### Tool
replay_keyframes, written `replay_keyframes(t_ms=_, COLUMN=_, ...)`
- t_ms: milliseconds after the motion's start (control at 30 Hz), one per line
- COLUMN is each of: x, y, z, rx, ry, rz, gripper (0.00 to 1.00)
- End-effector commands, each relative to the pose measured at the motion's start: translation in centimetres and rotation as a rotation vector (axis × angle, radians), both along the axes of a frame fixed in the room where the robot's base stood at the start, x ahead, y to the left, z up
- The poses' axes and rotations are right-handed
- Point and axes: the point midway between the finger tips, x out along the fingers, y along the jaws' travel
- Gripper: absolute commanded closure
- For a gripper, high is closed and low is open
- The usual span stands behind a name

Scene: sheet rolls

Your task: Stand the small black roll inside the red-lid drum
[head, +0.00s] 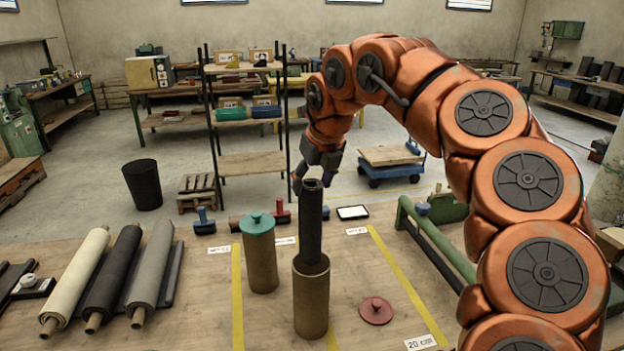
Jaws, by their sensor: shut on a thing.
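The small black roll (312,225) stands upright above the open brown drum (311,300), its lower end at the drum's mouth and seemingly inside it. How deep it reaches is hidden by the drum wall. The red lid (376,310) lies on the table to the right of this drum. My gripper (305,182) is shut on the upper end of the black roll, just below its top rim. One finger shows on the left; the other is hidden.
A drum with a teal lid (260,260) stands close on the left. Cream, black and grey sheet rolls (110,275) lie at the table's left. A green rail (437,240) is at right. Table between the red lid and the yellow line is clear.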

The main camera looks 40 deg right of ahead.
Motion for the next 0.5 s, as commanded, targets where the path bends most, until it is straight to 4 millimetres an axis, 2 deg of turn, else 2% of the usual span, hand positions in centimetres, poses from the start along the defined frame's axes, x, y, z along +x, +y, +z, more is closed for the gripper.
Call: replay_keyframes(t_ms=500, x=0.0, y=0.0, z=-3.3, rx=-0.001, ry=0.001, rz=0.002, gripper=1.0)
